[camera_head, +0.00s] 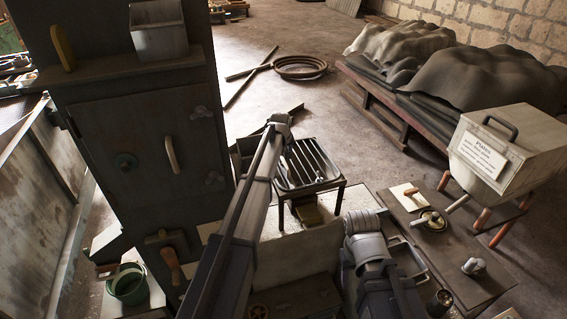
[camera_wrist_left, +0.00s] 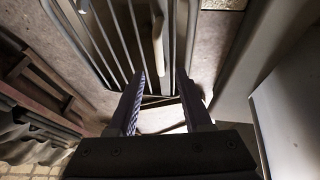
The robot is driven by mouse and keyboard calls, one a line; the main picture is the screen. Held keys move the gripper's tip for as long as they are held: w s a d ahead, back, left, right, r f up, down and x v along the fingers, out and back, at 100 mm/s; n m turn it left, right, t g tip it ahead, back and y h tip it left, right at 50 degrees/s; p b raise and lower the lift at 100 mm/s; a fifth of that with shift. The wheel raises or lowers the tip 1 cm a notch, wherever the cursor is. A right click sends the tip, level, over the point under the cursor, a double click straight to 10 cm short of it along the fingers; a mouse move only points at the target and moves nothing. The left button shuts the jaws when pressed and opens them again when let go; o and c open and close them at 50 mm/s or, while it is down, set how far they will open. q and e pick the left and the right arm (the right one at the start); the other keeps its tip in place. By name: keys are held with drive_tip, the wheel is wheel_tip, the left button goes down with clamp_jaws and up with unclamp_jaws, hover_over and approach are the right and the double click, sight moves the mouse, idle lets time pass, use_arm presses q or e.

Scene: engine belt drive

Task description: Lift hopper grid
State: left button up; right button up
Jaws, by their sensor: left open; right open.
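The hopper grid (camera_head: 312,163), a dark frame with several parallel metal bars, sits on a dark stand in the middle of the head view. Its bars also show at the top of the left wrist view (camera_wrist_left: 118,40). My left arm reaches up to the grid's left edge in the head view; its gripper tips are hidden there. In the left wrist view my left gripper (camera_wrist_left: 163,92) is open, its fingers apart near the bars, with nothing visibly held. My right gripper (camera_head: 364,222) is low and right of the grid, apart from it; its fingers are hard to make out.
A tall dark cabinet (camera_head: 150,150) stands close on the left. A low bench (camera_head: 455,270) with small parts is at right, beside a pale labelled bin (camera_head: 510,150) on orange legs. A covered pallet (camera_head: 380,105) lies behind. Floor beyond the grid is mostly clear.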

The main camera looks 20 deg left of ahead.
sight(285, 163)
use_arm(q)
drive_tip(key=b+x, duration=0.6)
drive_tip(key=x, duration=0.1)
drive_tip(key=shift+d+f, duration=0.1)
drive_tip(key=shift+f, duration=0.15)
drive_tip(key=shift+r, duration=0.1)
clamp_jaws()
idle(1.1)
